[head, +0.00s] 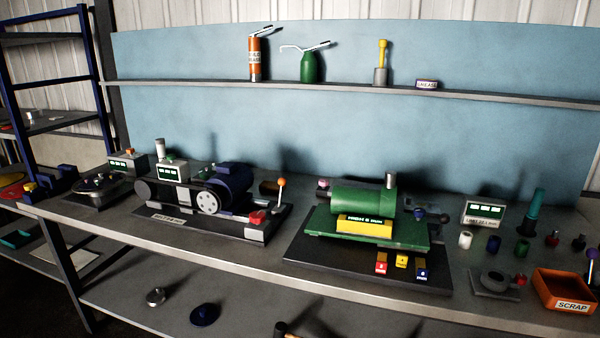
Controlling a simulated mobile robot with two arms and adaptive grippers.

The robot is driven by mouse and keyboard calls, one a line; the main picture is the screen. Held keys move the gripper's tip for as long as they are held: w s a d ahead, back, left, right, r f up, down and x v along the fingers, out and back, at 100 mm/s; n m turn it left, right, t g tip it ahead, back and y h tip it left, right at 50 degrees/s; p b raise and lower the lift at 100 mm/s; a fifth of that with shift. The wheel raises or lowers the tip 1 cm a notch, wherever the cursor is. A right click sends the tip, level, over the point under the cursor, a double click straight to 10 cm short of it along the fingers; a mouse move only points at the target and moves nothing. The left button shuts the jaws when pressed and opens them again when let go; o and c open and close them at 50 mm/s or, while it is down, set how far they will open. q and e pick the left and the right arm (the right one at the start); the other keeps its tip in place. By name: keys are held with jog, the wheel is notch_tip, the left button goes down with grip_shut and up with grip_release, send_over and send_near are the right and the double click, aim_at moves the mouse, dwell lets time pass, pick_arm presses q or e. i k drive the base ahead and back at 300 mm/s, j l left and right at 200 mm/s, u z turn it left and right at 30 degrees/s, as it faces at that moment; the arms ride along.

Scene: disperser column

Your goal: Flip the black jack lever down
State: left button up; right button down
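I cannot pick out a black jack lever for certain in the head view. A green machine (362,198) with a yellow label block stands on a dark base plate (310,258) right of the middle. Small dark parts (432,214) sit at its right end, too small and dim to tell apart. To its left is a machine with a blue motor (232,178) and a grey pulley. An upright lever with an orange knob (281,182) stands at that machine's right end. Neither of my grippers is in view.
Red, yellow and blue tabs (402,261) line the green machine's front. An orange scrap bin (566,290), a display box (484,213) and small coloured parts crowd the bench's right end. A shelf (200,85) above holds an orange can and a green oiler. The bench's front strip is clear.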

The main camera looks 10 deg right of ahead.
aim_at(444, 218)
jog(key=z, duration=1.3)
